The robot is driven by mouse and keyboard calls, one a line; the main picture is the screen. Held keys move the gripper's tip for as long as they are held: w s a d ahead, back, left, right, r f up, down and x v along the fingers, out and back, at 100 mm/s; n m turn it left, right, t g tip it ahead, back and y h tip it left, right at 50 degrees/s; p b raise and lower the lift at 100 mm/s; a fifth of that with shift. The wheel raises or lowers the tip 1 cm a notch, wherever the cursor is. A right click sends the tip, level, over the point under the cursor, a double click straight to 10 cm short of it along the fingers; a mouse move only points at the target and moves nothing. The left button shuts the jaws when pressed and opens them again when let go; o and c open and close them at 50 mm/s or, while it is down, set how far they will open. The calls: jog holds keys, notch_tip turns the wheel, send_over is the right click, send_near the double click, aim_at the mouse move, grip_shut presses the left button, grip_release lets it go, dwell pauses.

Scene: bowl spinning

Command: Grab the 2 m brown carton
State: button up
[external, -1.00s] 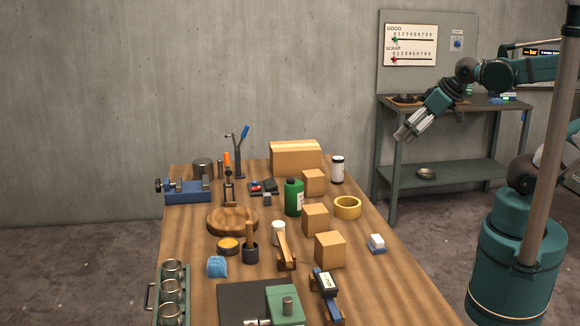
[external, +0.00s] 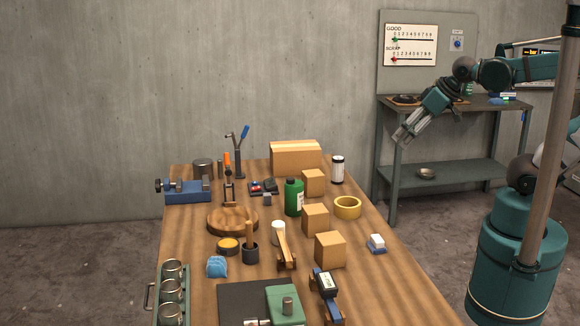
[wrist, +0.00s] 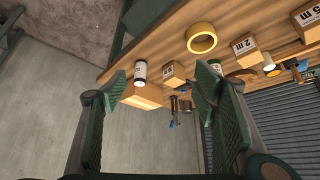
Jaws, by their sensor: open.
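The 2 m brown carton (wrist: 245,50) shows its printed label in the wrist view, between two other small cartons. In the external view it appears to be the middle small carton (external: 315,219) on the workbench, left of the yellow tape roll (external: 348,207); its label cannot be read there. My gripper (external: 402,138) is open and empty, in the air right of the bench and in front of the grey shelf. Its spread fingers (wrist: 160,88) frame the large carton (wrist: 143,95) in the wrist view, with the 2 m carton off to the right.
A 5 m carton (wrist: 306,20) and another small carton (wrist: 172,75) flank it. A green bottle (external: 293,197) stands to its left, a white canister (external: 338,170) farther back. The bench's right edge strip is mostly clear.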

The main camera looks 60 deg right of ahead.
jog(key=w+a, duration=0.1)
jog(key=m+g+h+p, duration=0.2)
jog(key=m+g+h, duration=0.15)
jog(key=m, duration=0.45)
send_over(316, 210)
jog(key=s, duration=0.1)
jog(key=shift+y, duration=0.35)
notch_tip(316, 210, down, 14)
jog(key=shift+s+f, duration=0.15)
jog(key=shift+f, duration=0.05)
jog(key=shift+a+f, duration=0.35)
jog(key=shift+a, duration=0.15)
jog(key=shift+x, duration=1.35)
jog(key=shift+b+x, duration=0.55)
jog(key=shift+x, duration=2)
